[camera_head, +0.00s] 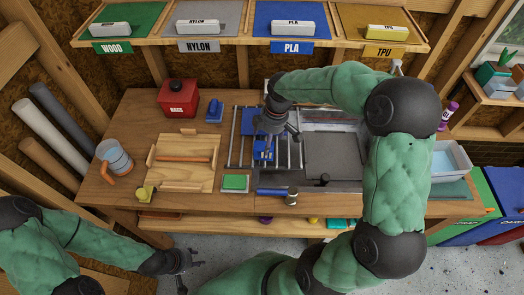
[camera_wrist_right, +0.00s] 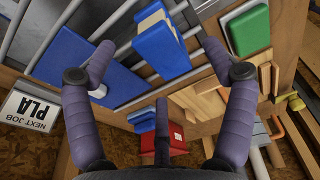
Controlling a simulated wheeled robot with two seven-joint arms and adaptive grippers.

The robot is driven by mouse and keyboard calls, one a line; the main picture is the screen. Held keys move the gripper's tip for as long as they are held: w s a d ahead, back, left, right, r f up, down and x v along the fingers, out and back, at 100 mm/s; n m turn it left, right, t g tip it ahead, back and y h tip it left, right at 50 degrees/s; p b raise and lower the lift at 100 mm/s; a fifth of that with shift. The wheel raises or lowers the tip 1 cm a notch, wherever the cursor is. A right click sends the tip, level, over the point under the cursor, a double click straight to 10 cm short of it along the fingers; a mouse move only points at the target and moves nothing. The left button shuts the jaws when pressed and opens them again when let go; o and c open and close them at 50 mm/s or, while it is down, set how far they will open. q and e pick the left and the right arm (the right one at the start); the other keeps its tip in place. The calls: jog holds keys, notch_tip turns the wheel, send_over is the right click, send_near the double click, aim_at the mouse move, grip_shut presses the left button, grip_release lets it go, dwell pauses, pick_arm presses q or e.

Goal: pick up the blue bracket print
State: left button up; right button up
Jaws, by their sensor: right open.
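The blue bracket print (camera_head: 262,150) lies on the barred rack (camera_head: 233,150) at the middle of the bench. In the right wrist view the blue bracket (camera_wrist_right: 163,52) shows as a blocky piece on the grey bars, with a blue panel (camera_wrist_right: 120,85) beside it. My right gripper (camera_head: 283,131) reaches down over the rack from the right.
A grey printer bed (camera_head: 335,155) is right of the rack. A wooden tray (camera_head: 180,183), a green-topped block (camera_head: 235,183), a blue roller-like tool (camera_head: 273,192), a red container (camera_head: 178,98) and a small blue object (camera_head: 214,110) stand nearby.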

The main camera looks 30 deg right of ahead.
aim_at(265, 143)
jog(key=f, duration=0.1)
jog(key=w+f+b, duration=0.1)
jog(key=f, duration=0.2)
jog(key=shift+w+a+f, duration=0.15)
jog(key=shift+a+f, duration=0.15)
jog(key=shift+f, duration=0.1)
jog(key=c, duration=1.2)
